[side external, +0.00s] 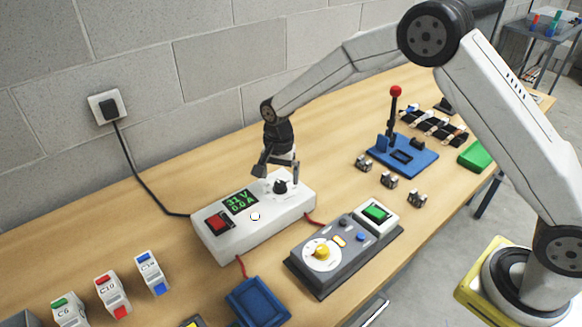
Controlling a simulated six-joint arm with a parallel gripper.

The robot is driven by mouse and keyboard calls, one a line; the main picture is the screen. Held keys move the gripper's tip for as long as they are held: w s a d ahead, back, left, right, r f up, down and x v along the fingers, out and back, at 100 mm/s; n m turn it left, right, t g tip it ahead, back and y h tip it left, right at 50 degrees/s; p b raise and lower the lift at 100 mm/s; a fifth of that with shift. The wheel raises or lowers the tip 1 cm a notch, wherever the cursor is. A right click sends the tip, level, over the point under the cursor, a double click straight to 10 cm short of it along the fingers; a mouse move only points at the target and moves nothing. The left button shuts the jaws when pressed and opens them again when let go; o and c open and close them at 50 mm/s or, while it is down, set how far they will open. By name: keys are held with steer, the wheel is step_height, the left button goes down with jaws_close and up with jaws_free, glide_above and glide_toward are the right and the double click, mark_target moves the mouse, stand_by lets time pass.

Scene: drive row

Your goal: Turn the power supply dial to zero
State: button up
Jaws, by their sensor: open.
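The power supply (266,226) is a white box on the wooden bench. Its green display (241,202) reads about 31 V and 0.0 A. A red switch (218,222) sits left of the display. The black dial (280,187) is on the top face near the right end. My gripper (278,175) points down just above the dial, with its fingers apart on either side of it. Whether a finger touches the dial or the case cannot be told. The dial's pointer is too small to read.
A grey control box (340,256) with a yellow knob stands in front. A blue press (402,156) with a red-tipped lever stands right. A black cable runs to a wall socket (108,105).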

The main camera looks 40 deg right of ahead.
steer(key=shift+f, duration=1)
steer(key=c, duration=1.2)
